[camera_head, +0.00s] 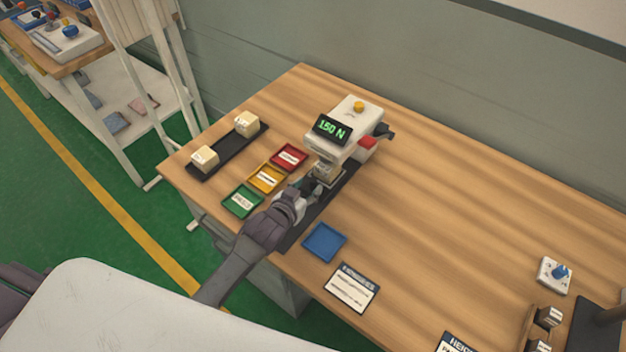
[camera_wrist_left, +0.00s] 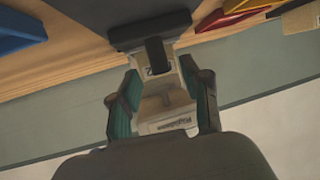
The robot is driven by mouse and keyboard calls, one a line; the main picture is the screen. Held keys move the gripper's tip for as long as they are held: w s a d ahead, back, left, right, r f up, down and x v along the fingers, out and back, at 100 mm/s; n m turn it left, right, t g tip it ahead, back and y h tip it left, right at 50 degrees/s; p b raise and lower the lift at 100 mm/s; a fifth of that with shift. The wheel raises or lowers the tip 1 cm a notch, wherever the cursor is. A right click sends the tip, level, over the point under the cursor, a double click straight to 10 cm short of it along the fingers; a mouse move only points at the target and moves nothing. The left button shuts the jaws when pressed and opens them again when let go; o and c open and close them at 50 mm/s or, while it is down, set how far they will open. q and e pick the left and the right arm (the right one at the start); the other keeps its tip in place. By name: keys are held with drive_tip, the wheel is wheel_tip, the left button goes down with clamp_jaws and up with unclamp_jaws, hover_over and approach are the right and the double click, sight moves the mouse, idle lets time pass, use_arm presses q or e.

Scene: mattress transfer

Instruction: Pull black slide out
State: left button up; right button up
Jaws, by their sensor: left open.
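The tester (camera_head: 345,138) is a pale machine with a green "150 N" display and a yellow button. The black slide (camera_head: 292,237) is a flat dark strip running from under it toward the table's front edge. My left gripper (camera_head: 308,188) is over the slide, at the tester's front, and partly hides it. In the wrist view the slide (camera_wrist_left: 150,31) is at the top, with a short dark handle (camera_wrist_left: 157,55). My open left gripper (camera_wrist_left: 166,88) has teal-padded fingers on both sides of a pale labelled part (camera_wrist_left: 165,115); contact is unclear. My right gripper is out of view.
Red (camera_head: 289,157), yellow (camera_head: 267,178) and green (camera_head: 241,201) trays lie left of the slide. Farther left, a black strip (camera_head: 225,153) bears two pale blocks. A blue tray (camera_head: 325,242) and a card (camera_head: 352,287) lie right of my arm. The table's right middle is clear.

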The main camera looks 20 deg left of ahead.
sight(311, 184)
use_arm(q)
drive_tip(key=shift+x, duration=2.05)
clamp_jaws()
